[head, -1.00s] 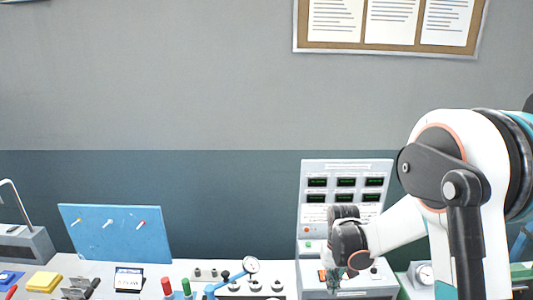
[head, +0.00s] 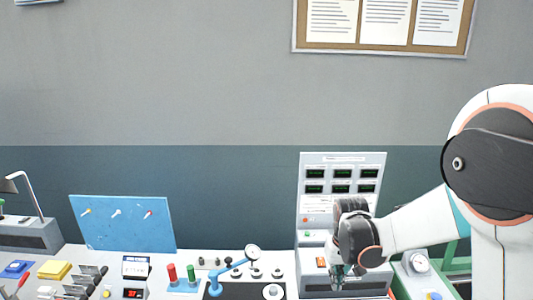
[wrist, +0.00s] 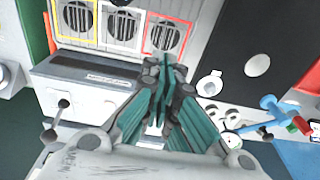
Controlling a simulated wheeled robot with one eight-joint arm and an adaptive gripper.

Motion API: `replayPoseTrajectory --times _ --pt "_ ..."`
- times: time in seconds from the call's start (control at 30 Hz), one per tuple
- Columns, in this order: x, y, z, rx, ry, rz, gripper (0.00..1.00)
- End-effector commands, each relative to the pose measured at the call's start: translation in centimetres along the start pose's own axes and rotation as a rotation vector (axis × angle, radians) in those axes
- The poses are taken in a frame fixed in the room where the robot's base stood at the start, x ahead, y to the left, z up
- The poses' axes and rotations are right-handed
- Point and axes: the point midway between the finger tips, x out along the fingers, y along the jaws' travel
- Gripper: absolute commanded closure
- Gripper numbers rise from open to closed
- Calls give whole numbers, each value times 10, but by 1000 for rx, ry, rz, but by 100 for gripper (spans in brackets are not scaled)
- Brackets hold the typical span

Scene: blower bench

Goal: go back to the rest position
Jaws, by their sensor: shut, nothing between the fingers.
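My gripper (head: 341,277) hangs in front of the grey console (head: 302,192) with the green displays, at the lower right of the head view. In the wrist view its teal fingers (wrist: 165,66) are together, with nothing seen between them. They lie in front of a light panel whose round grilles have a yellow frame (wrist: 77,18), a white frame (wrist: 121,24) and a red frame (wrist: 163,36). Whether the fingertips touch anything I cannot tell.
A blue board (head: 122,225) stands on the bench at the left. A blue lever arm (head: 232,266), red and green posts and several switches crowd the bench front. A lamp (head: 30,200) stands far left.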

Motion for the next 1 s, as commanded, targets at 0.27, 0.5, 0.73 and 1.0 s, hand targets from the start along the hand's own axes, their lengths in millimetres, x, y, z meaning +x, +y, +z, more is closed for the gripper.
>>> replayPoseTrajectory --times 0.27,0.5,0.73,1.0 --pt "-40 0 26 0 84 0 100" --pt "-78 0 63 0 190 0 100" --pt "-99 0 106 0 290 0 100" --pt "-106 0 157 0 407 0 100"
